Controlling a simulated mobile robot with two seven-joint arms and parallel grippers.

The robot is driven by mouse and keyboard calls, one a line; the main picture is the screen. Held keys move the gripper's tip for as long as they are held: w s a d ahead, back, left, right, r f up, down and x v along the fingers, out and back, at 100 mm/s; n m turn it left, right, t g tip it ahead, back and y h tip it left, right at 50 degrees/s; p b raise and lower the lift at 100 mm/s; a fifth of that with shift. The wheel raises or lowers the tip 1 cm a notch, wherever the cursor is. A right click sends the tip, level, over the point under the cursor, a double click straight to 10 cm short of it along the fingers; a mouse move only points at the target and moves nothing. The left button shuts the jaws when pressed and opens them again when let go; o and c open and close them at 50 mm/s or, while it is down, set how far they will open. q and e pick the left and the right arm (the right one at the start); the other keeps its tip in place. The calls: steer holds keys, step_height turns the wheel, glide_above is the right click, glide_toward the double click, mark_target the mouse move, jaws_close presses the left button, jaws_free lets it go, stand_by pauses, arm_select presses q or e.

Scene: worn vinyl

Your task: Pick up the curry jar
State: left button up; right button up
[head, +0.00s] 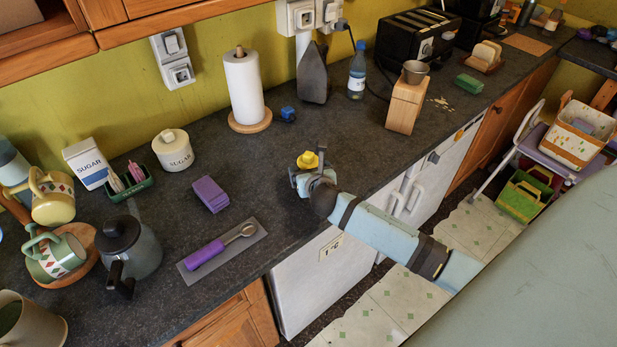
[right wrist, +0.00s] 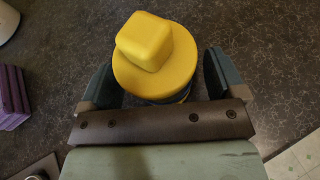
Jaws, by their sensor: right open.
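The curry jar, with a round yellow lid and a square yellow knob, stands on the dark worktop in the head view (head: 308,160). It also shows from above in the right wrist view (right wrist: 155,62). My right gripper (head: 307,170) is open around the jar, one finger on each side. In the right wrist view the fingers (right wrist: 159,80) flank the lid, with a gap visible at the right finger. Most of the jar's body is hidden under the lid and behind the gripper. My left gripper is not in view.
Purple sponges (head: 210,194) and a purple-handled spoon (head: 218,248) lie left of the jar. A paper towel roll (head: 244,90), small blue object (head: 288,114) and blue bottle (head: 357,72) stand behind. A wooden block (head: 406,104) is to the right. Worktop around the jar is clear.

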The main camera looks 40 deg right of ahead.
steer(key=shift+c, duration=0.3)
steer(key=c, duration=1.1)
steer(key=shift+o, duration=0.2)
steer(key=shift+r, duration=0.15)
